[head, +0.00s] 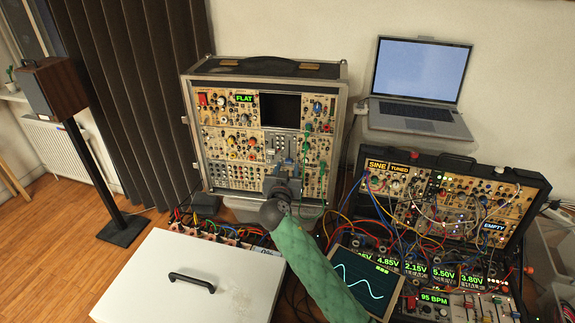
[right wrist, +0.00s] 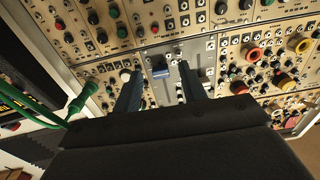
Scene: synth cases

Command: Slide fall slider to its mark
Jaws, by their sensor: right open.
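A grey slider module (head: 270,143) sits in the tall synth case, behind my right gripper (head: 284,170) in the head view. A blue slider cap (right wrist: 160,72) stands out from that panel. It shows between the two fingertips of my right gripper (right wrist: 160,88), nearer the left one. The gripper is open, with nothing seen clamped in it. Labels are too small to read, so I cannot tell which slider is fall. The mark is not clear. My left gripper is out of view.
Green cables (right wrist: 80,103) are plugged in beside the left finger in the wrist view. The second synth case (head: 440,200) with many cables, a scope screen (head: 362,283) and a laptop (head: 420,85) stand right. A white lid (head: 190,275) lies front left.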

